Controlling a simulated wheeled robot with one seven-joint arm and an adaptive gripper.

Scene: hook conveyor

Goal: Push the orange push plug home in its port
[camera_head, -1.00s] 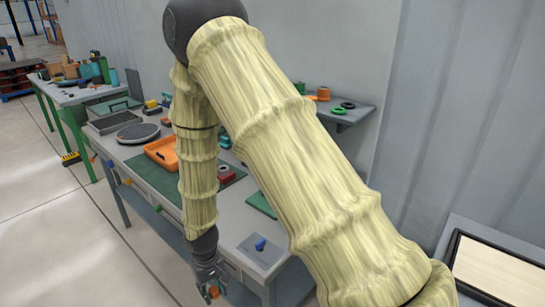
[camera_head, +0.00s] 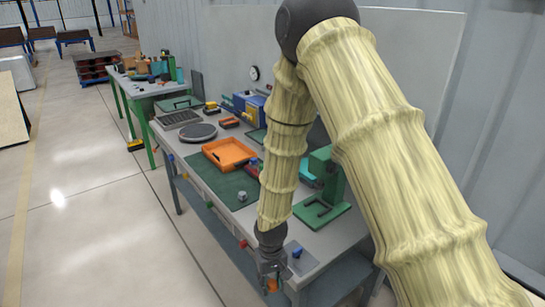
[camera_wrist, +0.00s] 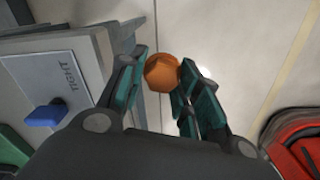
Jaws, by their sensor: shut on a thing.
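My gripper (camera_head: 270,280) hangs low beside the front edge of the workbench and is shut on the orange plug (camera_head: 272,286). In the wrist view the plug (camera_wrist: 162,72) shows a round, faceted orange end between the teal fingertips (camera_wrist: 160,80). The floor lies beneath it, and it is apart from the bench. I cannot make out the plug's port in either view.
In the wrist view a grey panel marked "TIGHT" (camera_wrist: 85,75) with a blue knob (camera_wrist: 45,115) is left of my gripper. The workbench bears an orange tray (camera_head: 230,165) and a green stand (camera_head: 325,205). Floor left of the bench (camera_head: 110,230) is clear.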

